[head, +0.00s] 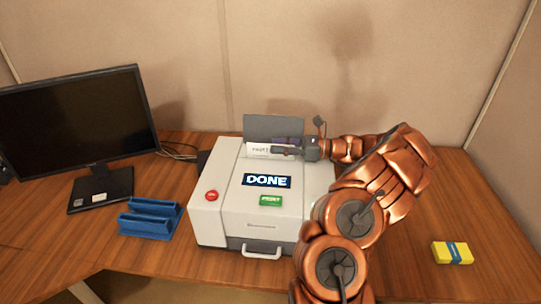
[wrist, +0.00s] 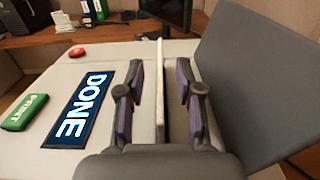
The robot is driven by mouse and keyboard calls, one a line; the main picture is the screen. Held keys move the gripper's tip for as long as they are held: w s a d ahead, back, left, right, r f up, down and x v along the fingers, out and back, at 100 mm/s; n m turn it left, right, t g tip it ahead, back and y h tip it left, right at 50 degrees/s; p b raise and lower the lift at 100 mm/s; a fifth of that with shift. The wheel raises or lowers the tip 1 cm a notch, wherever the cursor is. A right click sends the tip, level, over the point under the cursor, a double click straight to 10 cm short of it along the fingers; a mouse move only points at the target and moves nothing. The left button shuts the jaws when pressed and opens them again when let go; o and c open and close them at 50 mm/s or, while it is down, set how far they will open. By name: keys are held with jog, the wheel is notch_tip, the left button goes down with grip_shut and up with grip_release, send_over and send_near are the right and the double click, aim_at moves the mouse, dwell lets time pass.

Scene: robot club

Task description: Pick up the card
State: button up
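The white card (head: 262,150) with printed black text stands upright at the back of the printer's top, in front of a raised grey panel (head: 268,127). Its right part is hidden by my gripper (head: 287,149). In the wrist view the card (wrist: 160,92) shows nearly edge-on as a thin pale upright strip. My gripper (wrist: 161,82) is open around it, with a purple-padded finger on each side. Gaps show between the card and both pads. The white printer (head: 225,215) shows DONE on its screen (head: 267,181).
The printer has a red button (head: 211,196) and a green PRINT button (head: 271,201). A blue rack (head: 150,218) and a monitor (head: 75,125) stand to the left. A yellow block with a blue band (head: 452,253) lies at the right. The grey panel (wrist: 252,75) rises close beside the right finger.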

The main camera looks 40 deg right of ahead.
jog(key=shift+x, duration=0.8)
grip_shut()
jog(key=shift+r, duration=0.1)
